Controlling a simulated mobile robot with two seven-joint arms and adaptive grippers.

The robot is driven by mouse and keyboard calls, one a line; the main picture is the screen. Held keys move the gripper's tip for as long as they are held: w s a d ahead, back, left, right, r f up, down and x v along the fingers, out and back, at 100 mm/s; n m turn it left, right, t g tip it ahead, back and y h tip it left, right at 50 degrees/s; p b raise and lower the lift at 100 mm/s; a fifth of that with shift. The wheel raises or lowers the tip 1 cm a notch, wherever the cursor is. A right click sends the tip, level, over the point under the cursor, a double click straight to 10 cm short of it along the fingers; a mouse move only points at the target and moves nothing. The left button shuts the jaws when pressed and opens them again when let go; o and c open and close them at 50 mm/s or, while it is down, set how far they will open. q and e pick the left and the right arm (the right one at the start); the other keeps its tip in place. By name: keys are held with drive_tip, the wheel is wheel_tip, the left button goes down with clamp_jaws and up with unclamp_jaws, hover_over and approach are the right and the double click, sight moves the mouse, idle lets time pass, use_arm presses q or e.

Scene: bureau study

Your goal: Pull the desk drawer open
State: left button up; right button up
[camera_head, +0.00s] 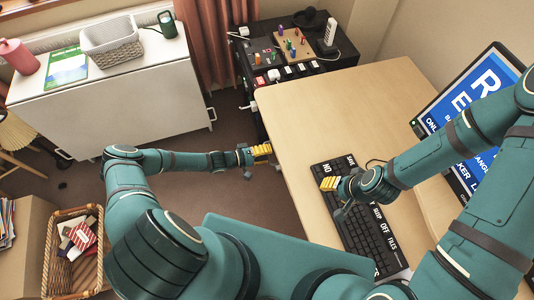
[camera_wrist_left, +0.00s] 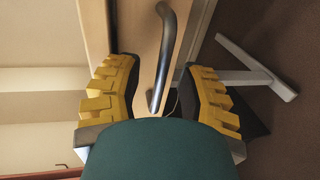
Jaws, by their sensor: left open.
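The desk (camera_head: 345,100) has a pale wooden top in the head view, and its drawer front is hidden there below the edge. In the left wrist view the pale wooden drawer front (camera_wrist_left: 138,35) shows with a curved grey metal handle (camera_wrist_left: 168,50). My left gripper (camera_head: 268,150) is at the desk's left edge. In the left wrist view its yellow fingers (camera_wrist_left: 163,75) are apart, with the handle's bar showing between them; I cannot tell whether they touch it. My right gripper (camera_head: 327,184) is above the keyboard, and its jaw opening is unclear.
A black keyboard (camera_head: 365,225) and a monitor (camera_head: 470,115) are on the desk. A dark cabinet (camera_head: 262,105) stands beyond its far left. A white cabinet (camera_head: 110,95) and a wicker basket (camera_head: 50,255) are at left. The floor left of the desk is clear.

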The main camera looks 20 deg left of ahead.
use_arm(q)
drive_tip(key=shift+d, duration=0.1)
clamp_jaws()
use_arm(e)
drive_tip(key=shift+s+f+b, duration=0.3)
drive_tip(key=shift+f+b, duration=0.55)
use_arm(q)
drive_tip(key=f+v, duration=0.3)
drive_tip(key=v, duration=1.4)
drive_tip(key=shift+s+a+f, duration=0.25)
drive_tip(key=shift+a, duration=0.05)
unclamp_jaws()
